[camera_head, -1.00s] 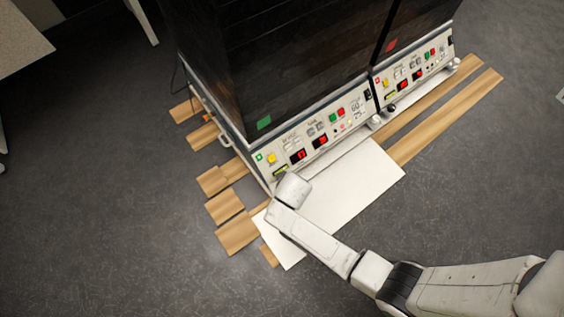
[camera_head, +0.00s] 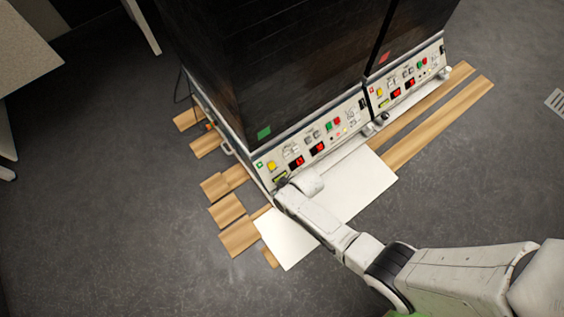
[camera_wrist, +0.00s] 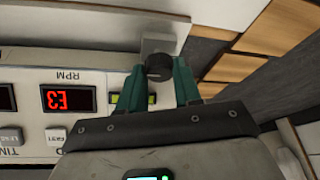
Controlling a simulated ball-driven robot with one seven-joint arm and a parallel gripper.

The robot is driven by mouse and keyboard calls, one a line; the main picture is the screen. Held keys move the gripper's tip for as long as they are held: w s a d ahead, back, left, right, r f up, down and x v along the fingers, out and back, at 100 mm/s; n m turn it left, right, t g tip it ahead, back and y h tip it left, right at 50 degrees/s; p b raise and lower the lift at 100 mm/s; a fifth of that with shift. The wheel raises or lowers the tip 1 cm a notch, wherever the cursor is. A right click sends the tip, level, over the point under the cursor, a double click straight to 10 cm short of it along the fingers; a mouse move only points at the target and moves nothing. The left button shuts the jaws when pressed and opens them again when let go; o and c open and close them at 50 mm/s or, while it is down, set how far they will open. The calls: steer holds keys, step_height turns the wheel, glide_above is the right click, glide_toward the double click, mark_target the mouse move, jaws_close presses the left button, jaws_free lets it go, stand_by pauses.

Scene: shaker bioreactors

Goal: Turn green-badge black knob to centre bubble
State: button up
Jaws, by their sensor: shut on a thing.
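The black knob (camera_wrist: 159,67) shows in the wrist view at the lower corner of the left cabinet, beside a pale foot block. My gripper (camera_wrist: 160,66) has its green fingers on either side of the knob, shut on it. The yellow-green bubble level (camera_wrist: 119,98) lies beside it on the panel, partly covered by a finger; I cannot make out the bubble. The level also shows in the head view (camera_head: 280,179). The green badge (camera_head: 264,133) is on the left cabinet's dark front. My gripper's fingers are mostly hidden in the head view.
The left control panel has a red display (camera_wrist: 68,99) and buttons close to my gripper. A second cabinet with a red badge (camera_head: 385,57) stands to the right. A white sheet (camera_head: 356,185) and wooden boards (camera_head: 226,209) lie on the floor below. Open grey floor surrounds them.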

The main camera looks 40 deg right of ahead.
steer(key=shift+w+n+y, duration=0.1)
steer(key=shift+n+y, duration=0.2)
steer(key=shift+n, duration=0.4)
steer(key=o, duration=1)
steer(key=shift+o, duration=0.2)
steer(key=shift+r, duration=0.15)
steer(key=p+v, duration=0.7)
steer(key=v, duration=0.3)
steer(key=shift+r, duration=0.25)
steer(key=shift+d, duration=0.1)
